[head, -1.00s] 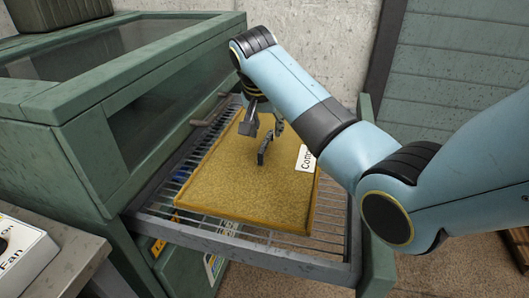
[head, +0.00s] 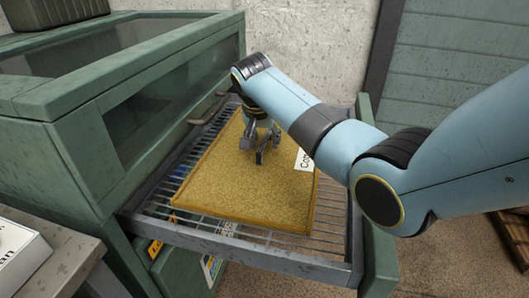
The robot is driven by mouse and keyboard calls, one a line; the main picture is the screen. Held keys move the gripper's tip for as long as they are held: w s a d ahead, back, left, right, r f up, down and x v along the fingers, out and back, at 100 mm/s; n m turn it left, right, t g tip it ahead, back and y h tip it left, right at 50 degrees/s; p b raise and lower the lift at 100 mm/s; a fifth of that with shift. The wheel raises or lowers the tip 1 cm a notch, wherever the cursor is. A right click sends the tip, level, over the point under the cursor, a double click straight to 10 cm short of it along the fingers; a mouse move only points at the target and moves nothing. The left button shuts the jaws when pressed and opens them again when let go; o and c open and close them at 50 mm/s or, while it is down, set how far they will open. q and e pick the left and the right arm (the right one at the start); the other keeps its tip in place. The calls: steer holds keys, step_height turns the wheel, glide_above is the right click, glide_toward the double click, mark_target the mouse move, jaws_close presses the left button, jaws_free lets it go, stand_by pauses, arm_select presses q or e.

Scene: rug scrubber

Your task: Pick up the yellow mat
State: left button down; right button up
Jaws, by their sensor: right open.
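The yellow mat (head: 240,190) lies flat on a metal wire rack (head: 335,215) that stands out from the green cabinet. A white label (head: 304,161) with black lettering is on its right side, partly hidden by my arm. My right gripper (head: 260,150) points down over the far half of the mat, its fingers apart and nothing between them. The fingertips are close to the mat's surface; I cannot tell whether they touch it. My left gripper is not in the head view.
The green cabinet (head: 70,150) with glass panels stands on the left, close to the rack. A white box (head: 18,255) sits on a grey surface at the lower left. A concrete wall (head: 310,40) is behind. A wooden pallet (head: 512,235) lies at the far right.

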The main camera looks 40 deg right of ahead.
steer(key=shift+f, duration=0.2)
stand_by(0.3)
jaws_close()
stand_by(0.3)
